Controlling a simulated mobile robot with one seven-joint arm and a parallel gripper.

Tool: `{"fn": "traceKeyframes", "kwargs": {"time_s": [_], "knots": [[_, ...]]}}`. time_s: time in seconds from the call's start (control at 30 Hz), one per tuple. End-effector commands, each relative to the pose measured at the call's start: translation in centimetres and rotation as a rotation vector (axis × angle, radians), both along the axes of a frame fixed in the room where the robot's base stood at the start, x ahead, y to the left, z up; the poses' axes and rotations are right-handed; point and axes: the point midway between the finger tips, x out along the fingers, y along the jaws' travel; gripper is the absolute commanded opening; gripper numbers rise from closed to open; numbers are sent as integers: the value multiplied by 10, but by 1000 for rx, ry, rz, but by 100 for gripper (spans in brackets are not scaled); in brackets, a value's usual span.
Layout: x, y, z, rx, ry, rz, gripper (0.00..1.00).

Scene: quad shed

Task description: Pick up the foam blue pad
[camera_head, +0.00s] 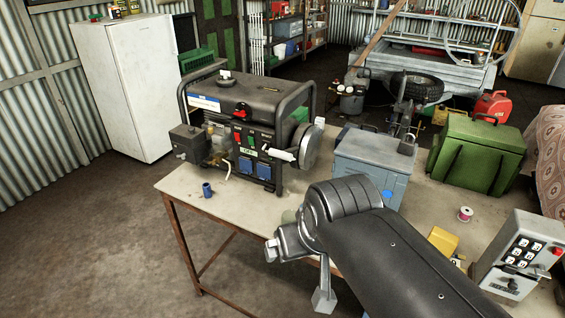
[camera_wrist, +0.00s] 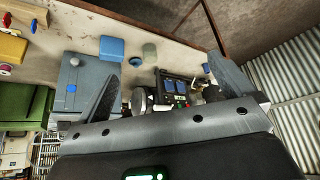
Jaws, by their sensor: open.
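A flat blue block that looks like the foam pad (camera_wrist: 112,47) lies on the table in the wrist view, left of centre. It does not show in the head view, where my arm covers part of the table. My gripper (camera_wrist: 165,65) is open in the wrist view, its two grey fingers wide apart with nothing held. The pad lies beyond the left fingertip, apart from it in the picture. In the head view my arm hides most of the gripper.
The generator (camera_head: 245,130) stands on the table (camera_head: 185,180), with a small blue cylinder (camera_head: 207,190) by it. A grey-blue toolbox (camera_head: 368,165), a green case (camera_head: 478,153), a yellow block (camera_head: 442,240), a spool (camera_head: 465,214) and a control box (camera_head: 517,255) stand to the right.

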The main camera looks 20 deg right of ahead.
Motion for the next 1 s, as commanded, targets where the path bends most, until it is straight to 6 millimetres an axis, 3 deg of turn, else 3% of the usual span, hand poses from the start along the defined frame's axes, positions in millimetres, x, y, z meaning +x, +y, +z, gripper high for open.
{"fn": "traceKeyframes", "kwargs": {"time_s": [0.27, 0.57, 0.77, 1.0], "knots": [[16, -7, 0, 8, 37, -43, 98], [81, -44, -15, 50, 169, -225, 98], [123, -78, -38, 81, 258, -351, 98], [167, -126, -81, 122, 362, -505, 98]]}}
